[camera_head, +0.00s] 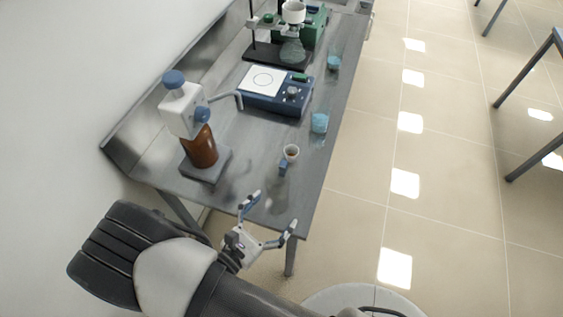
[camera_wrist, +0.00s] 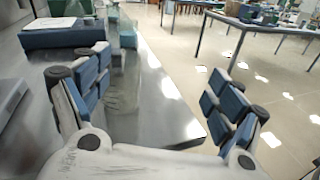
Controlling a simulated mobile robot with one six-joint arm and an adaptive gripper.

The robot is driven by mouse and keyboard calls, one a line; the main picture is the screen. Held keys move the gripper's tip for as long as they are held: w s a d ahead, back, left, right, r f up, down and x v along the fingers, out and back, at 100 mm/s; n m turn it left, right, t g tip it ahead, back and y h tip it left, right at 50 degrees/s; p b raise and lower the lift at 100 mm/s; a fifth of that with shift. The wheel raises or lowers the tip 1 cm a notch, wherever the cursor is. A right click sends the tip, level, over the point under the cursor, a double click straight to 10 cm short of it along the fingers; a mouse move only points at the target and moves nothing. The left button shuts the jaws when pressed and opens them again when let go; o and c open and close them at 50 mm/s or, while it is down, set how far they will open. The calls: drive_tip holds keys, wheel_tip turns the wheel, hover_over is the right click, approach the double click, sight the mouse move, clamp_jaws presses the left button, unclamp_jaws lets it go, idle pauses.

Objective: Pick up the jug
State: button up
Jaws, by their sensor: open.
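I cannot tell for sure which vessel is the jug. A small pale cup-like vessel (camera_head: 291,152) with a blue part (camera_head: 284,167) beside it is on the bench, near its front end. In the wrist view a tall, clear, greenish vessel (camera_wrist: 124,88) shows upright beyond the left finger, left of centre between my fingers; its lower part is faint. My gripper (camera_head: 270,212) is open and empty at the near end of the bench, a short way in front of the small vessel. Both padded fingers show spread apart in the wrist view (camera_wrist: 160,95).
The grey bench (camera_head: 265,135) also holds a brown bottle with a white dispenser (camera_head: 200,150), a blue stirrer plate (camera_head: 285,98) and cyan beakers (camera_head: 319,122) (camera_head: 334,64). A stand (camera_head: 275,52) is at the back. A wall borders the left; open floor lies right.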

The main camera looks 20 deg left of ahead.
sight(274, 192)
drive_tip(key=s+a+f+n+t+y, duration=0.2)
drive_tip(key=s+a+f+n+y, duration=0.1)
drive_tip(key=f+n+y, duration=0.2)
drive_tip(key=w, duration=1)
drive_tip(key=shift+w+d+f, duration=0.15)
drive_tip(key=shift+w+d, duration=0.2)
drive_tip(key=shift+d, duration=0.05)
drive_tip(key=shift+y, duration=0.3)
drive_tip(key=shift+w+d+b, duration=0.1)
drive_tip(key=shift+w+b, duration=0.5)
drive_tip(key=shift+w, duration=2.45)
drive_tip(key=shift+c, duration=0.2)
drive_tip(key=c, duration=1.3)
drive_tip(key=shift+r, duration=0.2)
